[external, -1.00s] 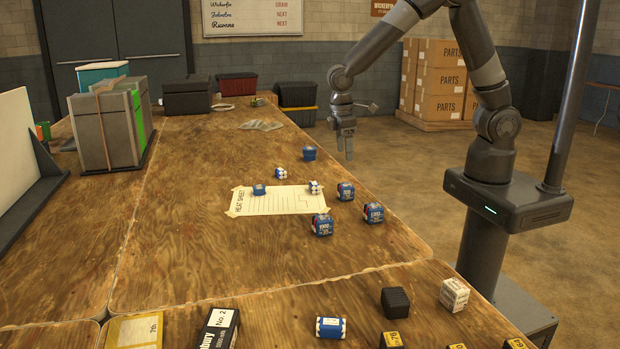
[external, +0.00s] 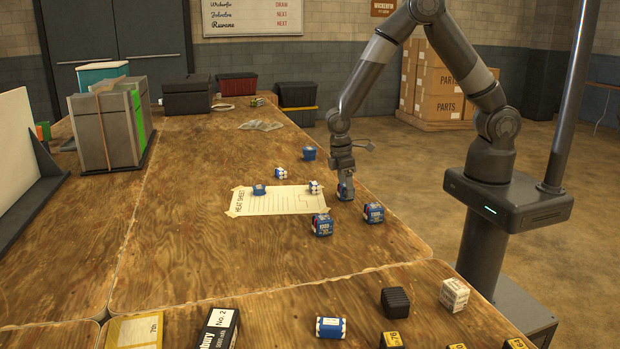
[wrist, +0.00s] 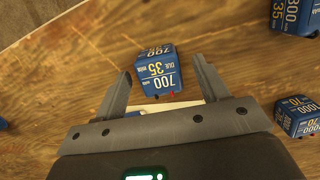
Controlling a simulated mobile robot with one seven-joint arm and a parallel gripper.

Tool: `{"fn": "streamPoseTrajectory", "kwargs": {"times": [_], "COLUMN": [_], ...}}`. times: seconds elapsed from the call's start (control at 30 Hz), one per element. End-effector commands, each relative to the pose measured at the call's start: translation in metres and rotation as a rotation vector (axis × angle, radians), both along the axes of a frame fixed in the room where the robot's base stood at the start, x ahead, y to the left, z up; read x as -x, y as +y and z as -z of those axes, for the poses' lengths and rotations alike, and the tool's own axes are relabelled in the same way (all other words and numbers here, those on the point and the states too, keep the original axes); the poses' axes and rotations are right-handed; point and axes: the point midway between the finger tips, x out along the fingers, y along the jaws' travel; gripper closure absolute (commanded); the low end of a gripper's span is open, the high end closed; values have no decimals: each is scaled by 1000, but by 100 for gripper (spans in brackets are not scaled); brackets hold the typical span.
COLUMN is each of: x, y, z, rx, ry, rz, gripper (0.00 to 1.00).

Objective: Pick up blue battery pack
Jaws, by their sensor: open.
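A blue battery pack (wrist: 158,72) marked 700 and 35 sits on the wooden table between the fingers of my gripper (wrist: 160,84) in the wrist view. The fingers are open, one on each side of it, with a gap visible on both sides. In the external view my gripper (external: 345,182) points down at this pack (external: 346,193), which is partly hidden behind it. Other blue packs stand close by: one (external: 373,212) to the lower right and one (external: 322,225) to the lower left. The wrist view also shows a pack marked 300 (wrist: 293,16) and another (wrist: 298,117) at right.
A white heat sheet (external: 280,202) lies left of my gripper with small packs on it. A blue block (external: 309,153) stands farther back. A black block (external: 395,301) and white box (external: 454,294) stand in front. The table's right edge is close to my gripper.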

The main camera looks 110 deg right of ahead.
Motion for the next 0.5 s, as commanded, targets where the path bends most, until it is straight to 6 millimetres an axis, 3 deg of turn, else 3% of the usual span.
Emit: {"fn": "streamPoseTrajectory", "kwargs": {"times": [0.13, 0.37, 0.5], "x": [2, 2, 2], "y": [0, 0, 0], "z": [15, 18, 17], "rx": [0, 0, 0], "ry": [1, 0, 0], "rz": [0, 0, 0], "gripper": [33, 33, 42]}}
